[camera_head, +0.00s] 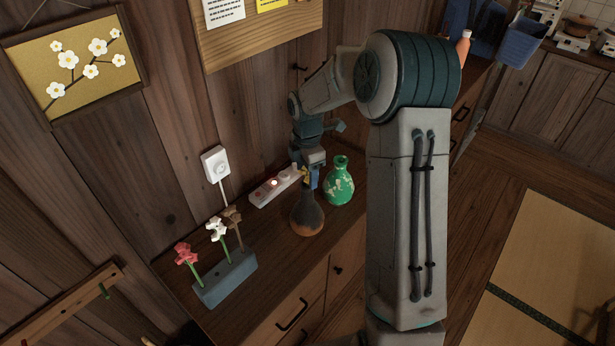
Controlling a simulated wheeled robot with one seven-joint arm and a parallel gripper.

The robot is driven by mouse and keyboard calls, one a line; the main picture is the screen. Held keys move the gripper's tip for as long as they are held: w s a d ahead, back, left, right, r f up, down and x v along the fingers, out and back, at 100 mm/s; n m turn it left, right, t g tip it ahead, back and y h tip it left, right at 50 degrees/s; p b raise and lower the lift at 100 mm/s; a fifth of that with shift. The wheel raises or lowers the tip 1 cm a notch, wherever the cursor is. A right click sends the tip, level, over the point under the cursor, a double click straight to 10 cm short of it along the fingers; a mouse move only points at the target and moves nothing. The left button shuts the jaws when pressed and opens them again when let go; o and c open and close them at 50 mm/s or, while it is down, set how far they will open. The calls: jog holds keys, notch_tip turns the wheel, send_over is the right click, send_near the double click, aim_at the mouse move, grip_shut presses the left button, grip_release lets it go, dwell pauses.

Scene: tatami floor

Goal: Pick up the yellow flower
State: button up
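A small yellow patch, which looks like the yellow flower (305,174), shows right at my gripper (311,178), just above the mouth of a dark brown vase (307,217). Most of the flower is hidden by the gripper, and I see no stem. My gripper points down from the arm over the vase's neck. A blue fingertip shows beside the yellow patch. The view is too small to tell whether the fingers are open or closed on the flower, or whether the flower stands in the vase.
A green mottled vase (339,182) stands close right of the brown vase. A power strip (274,187) lies behind, against the wall. A grey-blue holder (225,280) with red, white and brown flowers stands at the cabinet's left end. The cabinet top (268,232) between is clear.

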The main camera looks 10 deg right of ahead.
jog(key=c, duration=0.9)
jog(key=shift+r, duration=0.15)
